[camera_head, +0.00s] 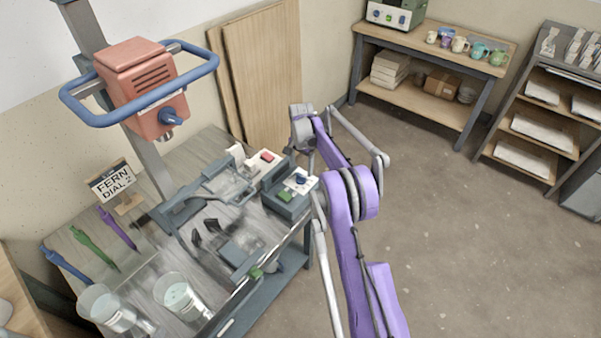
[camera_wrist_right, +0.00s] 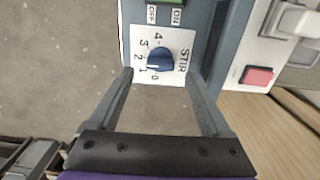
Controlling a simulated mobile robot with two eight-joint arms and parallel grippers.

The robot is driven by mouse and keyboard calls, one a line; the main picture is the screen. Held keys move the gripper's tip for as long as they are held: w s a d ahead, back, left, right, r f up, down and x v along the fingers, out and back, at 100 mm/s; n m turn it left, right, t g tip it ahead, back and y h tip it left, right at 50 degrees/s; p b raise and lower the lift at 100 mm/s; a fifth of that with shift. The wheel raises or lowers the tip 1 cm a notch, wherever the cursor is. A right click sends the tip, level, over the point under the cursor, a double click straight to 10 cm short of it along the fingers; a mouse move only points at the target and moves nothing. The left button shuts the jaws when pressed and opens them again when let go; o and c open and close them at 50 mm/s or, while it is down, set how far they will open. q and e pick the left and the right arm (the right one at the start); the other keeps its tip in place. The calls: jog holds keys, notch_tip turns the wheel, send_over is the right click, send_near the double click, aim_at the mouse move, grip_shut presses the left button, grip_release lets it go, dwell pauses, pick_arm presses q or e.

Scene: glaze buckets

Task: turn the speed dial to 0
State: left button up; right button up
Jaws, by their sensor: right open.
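The speed dial is a blue knob (camera_wrist_right: 160,59) on a white panel (camera_wrist_right: 130,44) marked STIR and 0 to 4 in the right wrist view. A pale mark on the knob faces the lower-numbered side; I cannot tell its exact number. In the head view the dial (camera_head: 300,179) sits on a grey control box (camera_head: 291,208) at the table's right edge. My right gripper (camera_wrist_right: 160,76) is open, its fingers apart on either side of the dial with gaps between. In the head view my right gripper (camera_head: 306,160) is beside the box, partly hidden. My left gripper is not in view.
A green switch (camera_wrist_right: 170,2) marked ON and OFF is beside the dial. A red button (camera_wrist_right: 257,76) is on the neighbouring white box. The table holds buckets (camera_head: 180,297), coloured paddles (camera_head: 95,248) and a "FERN DIAL 2" sign (camera_head: 112,181). A red mixer head (camera_head: 140,85) overhangs it.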

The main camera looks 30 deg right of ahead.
aim_at(301, 175)
jog(key=shift+f, duration=1.95)
grip_shut()
